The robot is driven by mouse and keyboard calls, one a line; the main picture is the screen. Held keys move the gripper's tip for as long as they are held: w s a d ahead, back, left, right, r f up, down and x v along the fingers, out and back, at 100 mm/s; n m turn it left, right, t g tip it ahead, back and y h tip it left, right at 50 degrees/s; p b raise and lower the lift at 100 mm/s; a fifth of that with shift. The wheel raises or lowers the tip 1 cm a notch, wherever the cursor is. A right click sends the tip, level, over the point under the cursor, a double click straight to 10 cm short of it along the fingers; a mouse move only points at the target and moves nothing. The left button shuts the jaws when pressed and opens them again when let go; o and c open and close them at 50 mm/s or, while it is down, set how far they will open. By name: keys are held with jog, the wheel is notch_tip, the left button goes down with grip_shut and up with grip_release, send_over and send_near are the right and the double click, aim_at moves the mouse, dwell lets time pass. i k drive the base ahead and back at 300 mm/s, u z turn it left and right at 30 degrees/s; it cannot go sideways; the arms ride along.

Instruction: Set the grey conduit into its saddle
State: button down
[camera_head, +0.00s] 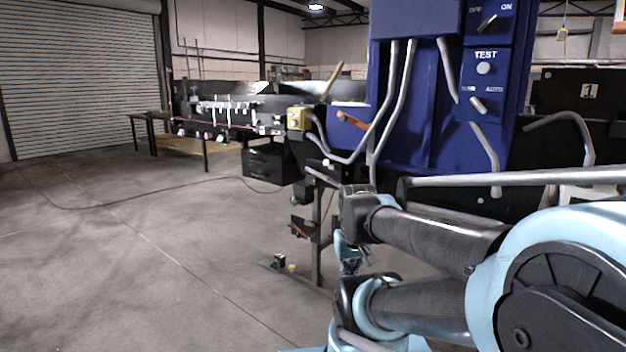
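Several grey conduits run on and around the blue cabinet (430,125). Two long bent grey conduits (386,106) go from its upper box down to the lower left. A shorter grey conduit (485,158) slants down its right side. Another bent grey conduit (575,128) arches to the right of it. I cannot tell which is the task's conduit, and I cannot make out its saddle. I see no gripper fingers; the arm's end is hidden or too small to tell.
A long grey rail (520,179) runs at the right behind my arm. A yellow box (299,118) sits left of the cabinet, and an orange handle (353,121) is near it. A workbench (190,147) stands further back. The concrete floor (130,260) at left is open, with a red hose across it.

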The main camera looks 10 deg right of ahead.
aim_at(326, 178)
jog(key=u, duration=0.75)
jog(key=i, duration=1)
